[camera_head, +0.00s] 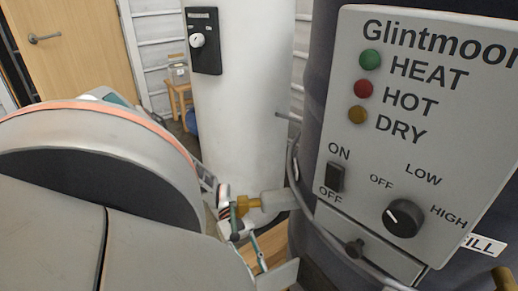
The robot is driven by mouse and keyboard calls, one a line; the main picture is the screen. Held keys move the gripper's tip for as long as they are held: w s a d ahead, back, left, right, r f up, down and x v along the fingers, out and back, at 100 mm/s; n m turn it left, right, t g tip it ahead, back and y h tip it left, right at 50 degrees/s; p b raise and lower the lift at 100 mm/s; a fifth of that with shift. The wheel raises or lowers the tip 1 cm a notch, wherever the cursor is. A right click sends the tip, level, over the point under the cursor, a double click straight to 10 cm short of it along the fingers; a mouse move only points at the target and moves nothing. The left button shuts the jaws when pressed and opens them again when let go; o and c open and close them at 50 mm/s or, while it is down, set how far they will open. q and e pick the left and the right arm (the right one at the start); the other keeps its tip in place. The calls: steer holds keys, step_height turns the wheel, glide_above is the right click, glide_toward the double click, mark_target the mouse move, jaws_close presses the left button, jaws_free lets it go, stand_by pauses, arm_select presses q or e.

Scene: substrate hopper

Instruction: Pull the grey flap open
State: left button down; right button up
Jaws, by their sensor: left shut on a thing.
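My left gripper (235,212) is low in the middle of the head view, partly hidden behind my large grey arm link. It is shut on a small brass-coloured piece (246,204) at the end of a pale grey cylinder. The cylinder points to the dark hopper body (310,130). A narrow grey panel that looks like a flap (385,262), with a dark knob (354,248), lies under the control box. It looks closed, and my gripper is apart from it, to its left. A grey plate (278,276) shows below the gripper; I cannot tell what it belongs to. My right gripper is not seen.
The Glintmoor control box (400,80) with lamps, a switch and a dial fills the right. A grey cable (292,165) curves down its left side. A white cylinder (240,90) stands behind. A wooden door (75,50) and small stool (180,98) are farther back.

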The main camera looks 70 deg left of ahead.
arm_select(q)
steer(key=shift+s+f, duration=0.1)
steer(key=shift+f, duration=0.05)
steer(key=c, duration=1.9)
jaws_free()
steer(key=shift+o, duration=0.4)
steer(key=v, duration=1.2)
